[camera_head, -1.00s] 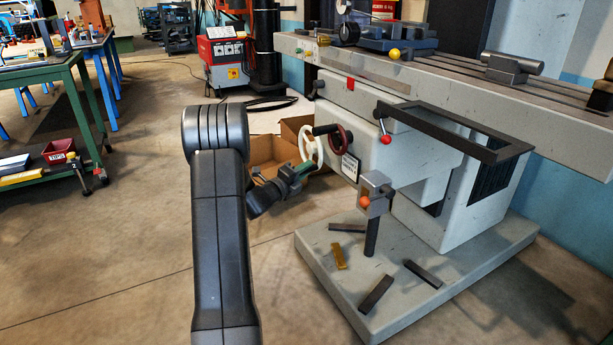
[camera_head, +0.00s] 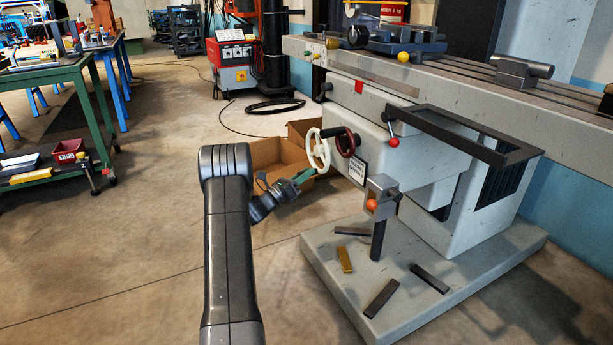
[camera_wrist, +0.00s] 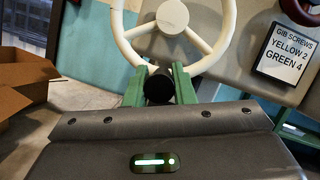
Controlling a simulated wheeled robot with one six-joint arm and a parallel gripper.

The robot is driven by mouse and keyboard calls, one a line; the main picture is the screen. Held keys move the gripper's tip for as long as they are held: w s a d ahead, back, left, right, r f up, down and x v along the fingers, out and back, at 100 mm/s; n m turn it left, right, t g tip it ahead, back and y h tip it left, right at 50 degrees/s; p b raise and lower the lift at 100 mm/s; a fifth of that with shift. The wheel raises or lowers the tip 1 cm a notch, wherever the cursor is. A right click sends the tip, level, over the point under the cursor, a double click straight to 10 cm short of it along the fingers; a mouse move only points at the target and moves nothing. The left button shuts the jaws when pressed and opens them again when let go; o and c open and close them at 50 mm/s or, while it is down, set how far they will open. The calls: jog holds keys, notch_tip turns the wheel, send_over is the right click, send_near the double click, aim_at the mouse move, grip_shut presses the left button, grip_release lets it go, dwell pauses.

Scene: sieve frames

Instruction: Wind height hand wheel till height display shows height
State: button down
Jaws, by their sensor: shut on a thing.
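The white spoked hand wheel (camera_head: 320,149) is on the left end of the grey machine. It fills the top of the wrist view (camera_wrist: 172,16). My gripper (camera_head: 303,178) is at the wheel's lower rim. In the wrist view its green fingers (camera_wrist: 159,78) are shut on the wheel's round black handle (camera_wrist: 159,90), one finger on each side. A dark red hand wheel (camera_head: 347,143) with a black handle is just to the right of the white one. I cannot make out a height display or any height reading in these views.
A card (camera_wrist: 287,53) by the wheels reads "GIB SCREWS YELLOW 2 GREEN 4". An open cardboard box (camera_head: 268,152) is on the floor behind my gripper. An orange-knobbed post (camera_head: 378,225) and loose bars stand or lie on the machine base (camera_head: 445,312).

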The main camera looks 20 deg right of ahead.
jog(key=shift+w+a+f+m+g, duration=0.1)
jog(key=shift+w+f+m+g, duration=0.4)
jog(key=shift+m, duration=0.5)
jog(key=c, duration=1.2)
grip_release()
jog(key=shift+w, duration=0.1)
jog(key=shift+c, duration=0.2)
jog(key=shift+r+h, duration=0.2)
jog(key=shift+h, duration=0.1)
jog(key=p+v, duration=0.3)
jog(key=v, duration=1.1)
